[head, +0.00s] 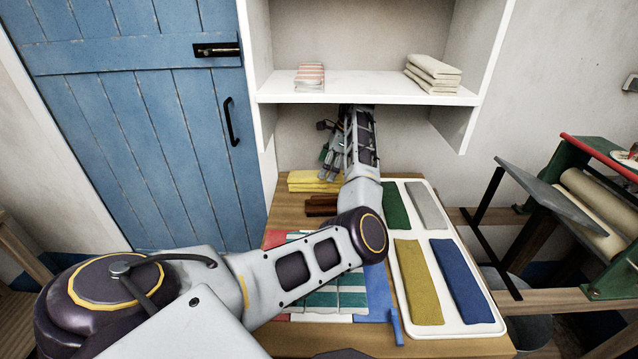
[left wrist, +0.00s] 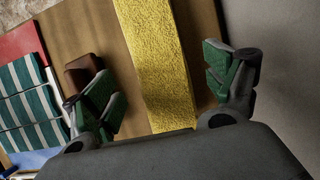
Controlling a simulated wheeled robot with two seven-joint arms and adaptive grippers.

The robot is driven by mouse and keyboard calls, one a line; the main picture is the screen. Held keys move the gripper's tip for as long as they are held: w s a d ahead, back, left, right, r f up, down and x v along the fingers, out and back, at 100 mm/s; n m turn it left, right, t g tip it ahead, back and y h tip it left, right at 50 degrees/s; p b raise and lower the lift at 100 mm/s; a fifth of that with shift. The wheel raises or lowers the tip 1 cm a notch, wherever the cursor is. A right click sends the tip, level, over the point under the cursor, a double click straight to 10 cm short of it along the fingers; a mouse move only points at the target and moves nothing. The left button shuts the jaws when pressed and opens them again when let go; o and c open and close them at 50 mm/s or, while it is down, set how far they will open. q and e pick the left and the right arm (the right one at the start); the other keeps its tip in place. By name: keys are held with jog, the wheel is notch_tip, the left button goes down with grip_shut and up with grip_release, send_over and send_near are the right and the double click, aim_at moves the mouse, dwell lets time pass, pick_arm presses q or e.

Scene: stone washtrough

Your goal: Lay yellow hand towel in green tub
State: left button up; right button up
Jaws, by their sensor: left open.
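The yellow hand towel (head: 312,181) lies folded at the back left of the wooden table, below the white shelf. My left gripper (head: 328,152) is above it in the head view. In the left wrist view the open left gripper (left wrist: 165,90) has its two green-padded fingers on either side of the yellow towel (left wrist: 160,55), with a gap to each side; I cannot tell how far above it they are. I cannot make out a green tub for certain; my left arm covers part of the table. My right gripper is not in view.
A brown block (head: 321,205) lies just in front of the towel. A white tray (head: 452,331) holds green, grey, mustard and blue cloths. Green-striped cloths (head: 335,300) lie on a coloured area beside it. The shelf (head: 360,88) overhangs the back.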

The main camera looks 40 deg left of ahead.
aim_at(298, 181)
pick_arm(q)
jog(key=shift+s+a, duration=0.2)
jog(key=shift+a, duration=0.05)
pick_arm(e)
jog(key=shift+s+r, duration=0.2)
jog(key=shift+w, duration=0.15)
pick_arm(q)
jog(key=shift+s+f, duration=0.1)
jog(key=shift+f, duration=0.3)
jog(key=b+x, duration=0.1)
jog(key=x, duration=0.2)
jog(key=shift+s+a+f, duration=0.1)
jog(key=shift+f, duration=0.05)
jog(key=shift+s+a+f, duration=0.1)
jog(key=shift+a+f, duration=0.05)
jog(key=shift+f, duration=0.25)
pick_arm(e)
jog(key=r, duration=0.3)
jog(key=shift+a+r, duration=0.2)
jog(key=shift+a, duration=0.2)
pick_arm(q)
jog(key=shift+c, duration=0.3)
jog(key=c, duration=1.2)
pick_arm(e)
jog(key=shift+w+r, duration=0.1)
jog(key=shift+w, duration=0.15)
